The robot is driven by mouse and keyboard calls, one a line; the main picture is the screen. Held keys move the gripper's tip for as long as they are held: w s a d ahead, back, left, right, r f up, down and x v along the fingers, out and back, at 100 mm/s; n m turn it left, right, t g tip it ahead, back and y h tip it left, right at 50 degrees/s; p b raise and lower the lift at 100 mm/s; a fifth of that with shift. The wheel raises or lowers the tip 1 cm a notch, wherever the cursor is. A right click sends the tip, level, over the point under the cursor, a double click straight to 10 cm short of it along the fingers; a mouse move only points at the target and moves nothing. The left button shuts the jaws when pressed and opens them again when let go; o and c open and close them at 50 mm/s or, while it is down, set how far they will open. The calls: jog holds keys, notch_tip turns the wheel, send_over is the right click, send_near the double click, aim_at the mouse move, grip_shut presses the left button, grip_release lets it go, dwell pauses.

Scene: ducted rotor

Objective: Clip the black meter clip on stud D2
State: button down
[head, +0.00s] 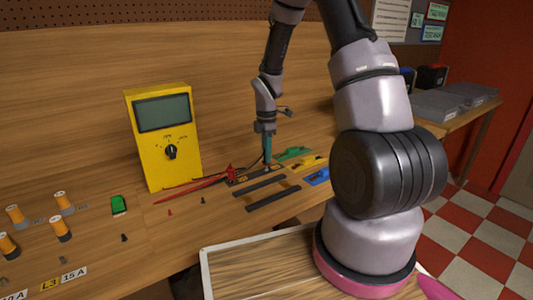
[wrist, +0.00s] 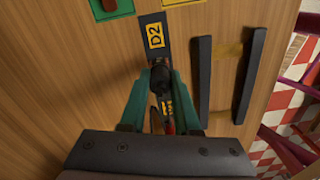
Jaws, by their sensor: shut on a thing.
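The black meter clip (wrist: 160,78) is between the green fingers of my gripper (wrist: 161,82), which is shut on it. In the head view my gripper (head: 267,154) points down at the dark terminal strip beside the meter, and the clip there is too small to make out. The yellow D2 label (wrist: 155,35) lies on the dark strip just ahead of the clip. Stud D2 itself is not visible apart from the clip and fingers, so I cannot tell whether the clip touches it. The yellow meter (head: 160,138) stands upright to the left.
A red clip (head: 231,170) is left of my gripper, with red leads trailing across the bench. Two dark bars (head: 266,186) lie in front. Green (head: 293,153), yellow (head: 309,163) and blue (head: 317,177) pieces are to the right. Orange-topped cylinders (head: 60,228) stand far left.

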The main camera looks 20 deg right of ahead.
jog(key=shift+f, duration=0.95)
jog(key=c, duration=0.6)
grip_release()
jog(key=shift+o, duration=0.2)
notch_tip(320, 180, up, 11)
jog(key=shift+f, duration=0.15)
